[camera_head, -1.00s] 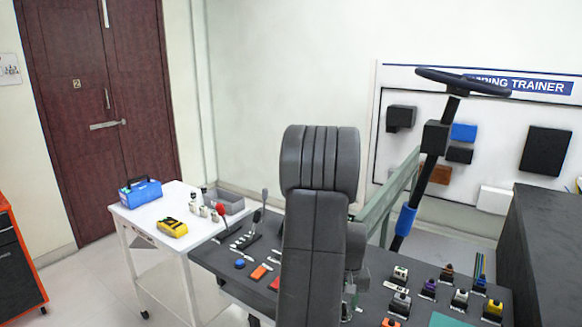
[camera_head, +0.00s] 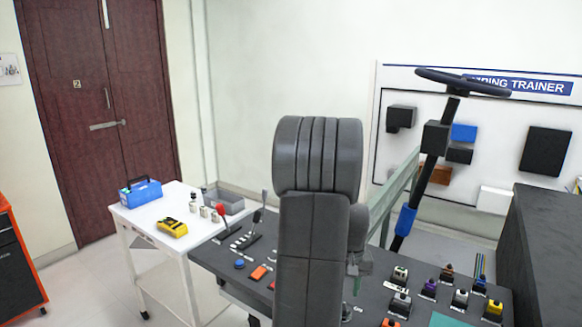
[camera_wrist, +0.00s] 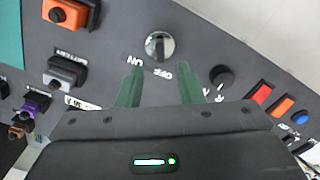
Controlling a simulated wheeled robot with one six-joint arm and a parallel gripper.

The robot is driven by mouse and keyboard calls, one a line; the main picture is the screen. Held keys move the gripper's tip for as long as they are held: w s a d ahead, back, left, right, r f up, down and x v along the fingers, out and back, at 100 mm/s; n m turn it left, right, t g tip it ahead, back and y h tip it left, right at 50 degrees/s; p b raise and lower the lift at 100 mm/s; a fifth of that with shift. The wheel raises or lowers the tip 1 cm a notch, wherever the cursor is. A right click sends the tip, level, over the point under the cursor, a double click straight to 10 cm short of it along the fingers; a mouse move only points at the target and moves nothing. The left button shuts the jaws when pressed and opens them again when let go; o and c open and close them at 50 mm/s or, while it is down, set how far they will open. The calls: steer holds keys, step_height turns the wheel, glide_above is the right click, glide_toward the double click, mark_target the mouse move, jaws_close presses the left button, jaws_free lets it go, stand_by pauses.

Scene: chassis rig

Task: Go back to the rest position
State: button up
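My gripper (camera_wrist: 160,88) is open in the wrist view, with its two green fingers apart and nothing between them. It is over the dark grey control panel (camera_wrist: 105,35). A round selector knob (camera_wrist: 160,46) with ON and OFF labels shows just beyond the fingertips, and I see no contact with it. In the head view my arm stands in front of the panel (camera_head: 215,258) and hides most of my gripper and the panel's middle.
On the panel, several switches and connectors, including a red-topped lever (camera_head: 223,215), stand to both sides of my arm. A white trolley (camera_head: 150,212) with a blue box (camera_head: 141,193) and a yellow meter (camera_head: 172,228) is at left. A steering wheel (camera_head: 462,82) rises behind the panel.

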step_height(320, 180, down, 7)
steer(key=shift+s+f, duration=0.1)
steer(key=shift+r+m, duration=0.25)
steer(key=shift+m, duration=0.15)
steer(key=m+p, duration=0.2)
steer(key=m, duration=0.2)
steer(key=shift+r+m, duration=0.1)
steer(key=shift+m, duration=0.2)
steer(key=m+p, duration=0.3)
steer(key=m, duration=0.3)
steer(key=shift+m, duration=0.4)
steer(key=shift+r, duration=2.5)
steer(key=shift+a, duration=0.1)
